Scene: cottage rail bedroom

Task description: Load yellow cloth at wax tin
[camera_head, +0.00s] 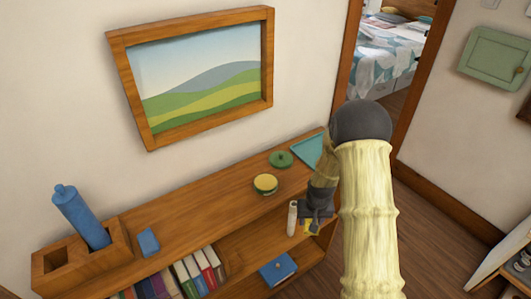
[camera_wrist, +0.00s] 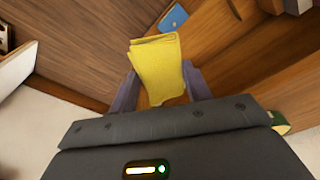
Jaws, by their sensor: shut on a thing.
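The yellow cloth (camera_wrist: 157,65) is folded and held between the fingers of my gripper (camera_wrist: 158,88) in the wrist view. In the head view my gripper (camera_head: 314,222) is in front of the shelf's right part, with a small bit of the cloth (camera_head: 309,230) showing below it. The open wax tin (camera_head: 265,184), round with yellow wax and a dark green side, stands on the shelf top, left of my gripper and apart from it. Part of a green and yellow round thing, likely the tin (camera_wrist: 279,122), shows at the wrist view's right edge.
A green round lid (camera_head: 281,159) and a teal tray (camera_head: 308,150) lie behind the tin. A blue block (camera_head: 148,241), a blue bottle (camera_head: 80,215) in a wooden holder, and books (camera_head: 196,275) are to the left.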

